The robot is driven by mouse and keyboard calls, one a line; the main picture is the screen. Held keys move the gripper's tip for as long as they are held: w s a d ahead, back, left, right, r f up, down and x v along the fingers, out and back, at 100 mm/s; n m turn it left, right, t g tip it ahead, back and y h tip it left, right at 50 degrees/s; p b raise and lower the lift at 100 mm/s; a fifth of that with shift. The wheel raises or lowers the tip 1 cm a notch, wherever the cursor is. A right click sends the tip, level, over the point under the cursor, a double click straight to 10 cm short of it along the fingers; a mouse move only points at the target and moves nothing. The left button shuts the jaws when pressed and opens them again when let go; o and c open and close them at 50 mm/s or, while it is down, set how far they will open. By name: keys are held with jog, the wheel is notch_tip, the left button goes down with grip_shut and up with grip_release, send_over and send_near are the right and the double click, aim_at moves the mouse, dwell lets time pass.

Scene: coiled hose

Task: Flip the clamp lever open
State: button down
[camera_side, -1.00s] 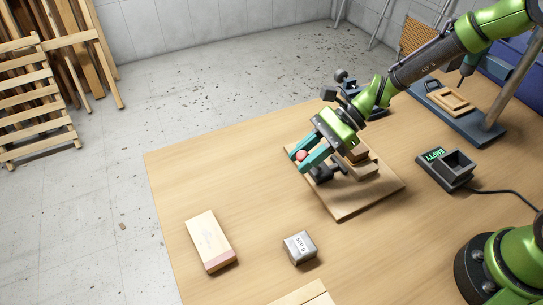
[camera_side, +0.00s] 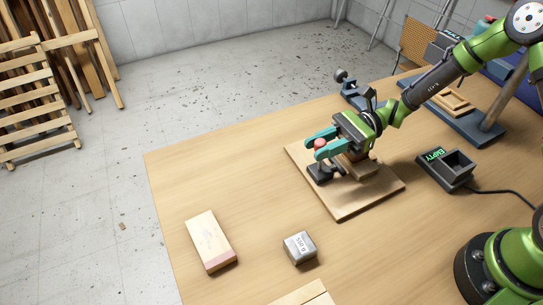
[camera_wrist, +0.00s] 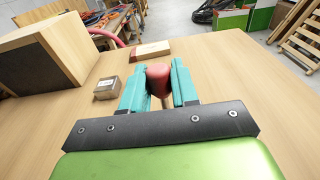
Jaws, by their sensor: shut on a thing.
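The clamp (camera_side: 320,173) is a dark toggle clamp on a square wooden board (camera_side: 347,210) in the side view. Its lever ends in a red knob (camera_side: 320,143) and stands up roughly above the clamp base. My gripper (camera_side: 316,146) has teal fingers and is shut on this knob, coming from the upper right. In the wrist view the red knob (camera_wrist: 158,76) sits between the two fingers, with a bit of the lever's stem below it. The clamp base is hidden in the wrist view.
Wooden blocks (camera_side: 362,170) sit on the board beside the clamp. A grey weight (camera_side: 300,247) and a pale block with a pink end (camera_side: 210,241) lie on the table in front. A black box marked EMPTY (camera_side: 447,168) stands right.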

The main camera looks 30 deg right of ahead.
jog(key=shift+w+a+r, duration=0.1)
jog(key=shift+r, duration=0.15)
jog(key=c, duration=1.1)
grip_release()
jog(key=shift+o, duration=0.9)
jog(key=shift+f, duration=0.15)
jog(key=d+r, duration=0.1)
jog(key=d, duration=1.6)
jog(key=shift+r, duration=0.15)
